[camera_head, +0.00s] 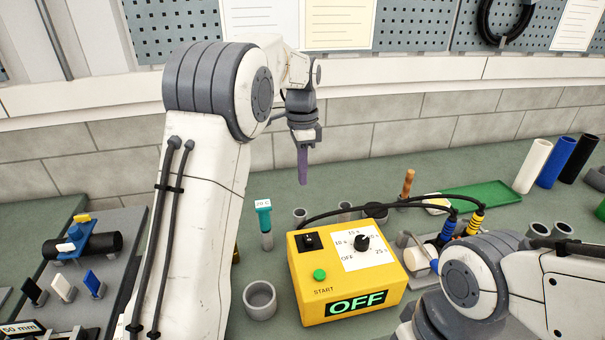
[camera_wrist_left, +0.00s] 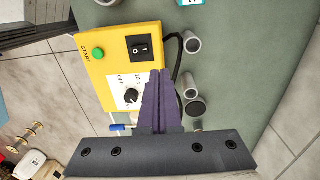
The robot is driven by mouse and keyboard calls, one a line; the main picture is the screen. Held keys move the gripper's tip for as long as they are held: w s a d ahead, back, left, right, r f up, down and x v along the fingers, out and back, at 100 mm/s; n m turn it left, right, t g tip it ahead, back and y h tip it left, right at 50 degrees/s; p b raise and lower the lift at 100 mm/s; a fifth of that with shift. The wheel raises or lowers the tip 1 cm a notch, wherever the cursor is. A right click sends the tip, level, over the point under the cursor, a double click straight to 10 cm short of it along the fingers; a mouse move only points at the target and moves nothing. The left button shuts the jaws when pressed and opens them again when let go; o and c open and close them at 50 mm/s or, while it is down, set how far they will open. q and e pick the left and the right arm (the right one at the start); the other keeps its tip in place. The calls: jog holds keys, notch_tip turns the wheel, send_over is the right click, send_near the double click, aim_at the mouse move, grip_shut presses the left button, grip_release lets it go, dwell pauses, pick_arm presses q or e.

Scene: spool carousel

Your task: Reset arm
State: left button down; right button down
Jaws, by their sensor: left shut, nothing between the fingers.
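My left gripper (camera_head: 303,168) hangs above the bench behind the yellow control box, its purple fingers pointing down, shut and empty. In the left wrist view the shut purple fingers (camera_wrist_left: 156,85) show in front of the box, with nothing between them. My left arm rises from the bottom of the head view and bends over at the top. My right arm comes in from the lower right; its gripper is not visible. The yellow control box (camera_head: 345,275) has a green start button, a black dial, a black switch and a display reading OFF.
A grey cup (camera_head: 260,299) and a teal-topped tool (camera_head: 264,222) stand left of the box. A green tray (camera_head: 478,197) and white, blue and black cylinders (camera_head: 533,166) stand at the right. Black cables arch from the box toward the right. A grey fixture board (camera_head: 120,230) lies at the left.

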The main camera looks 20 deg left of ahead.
dwell(0.4)
pick_arm(q)
jog(key=s+d+n, duration=0.2)
jog(key=s+d, duration=1.2)
jog(key=d, duration=0.1)
jog(key=s+d+f+n, duration=0.1)
jog(key=s+f, duration=0.1)
jog(key=s, duration=0.7)
jog(key=s+d+f+n, duration=0.1)
jog(key=s+f, duration=0.2)
jog(key=s, duration=0.6)
jog(key=shift+d+f+t+h+b, duration=0.15)
jog(key=shift+d+t+h+b, duration=0.05)
jog(key=shift+t+h+b, duration=0.1)
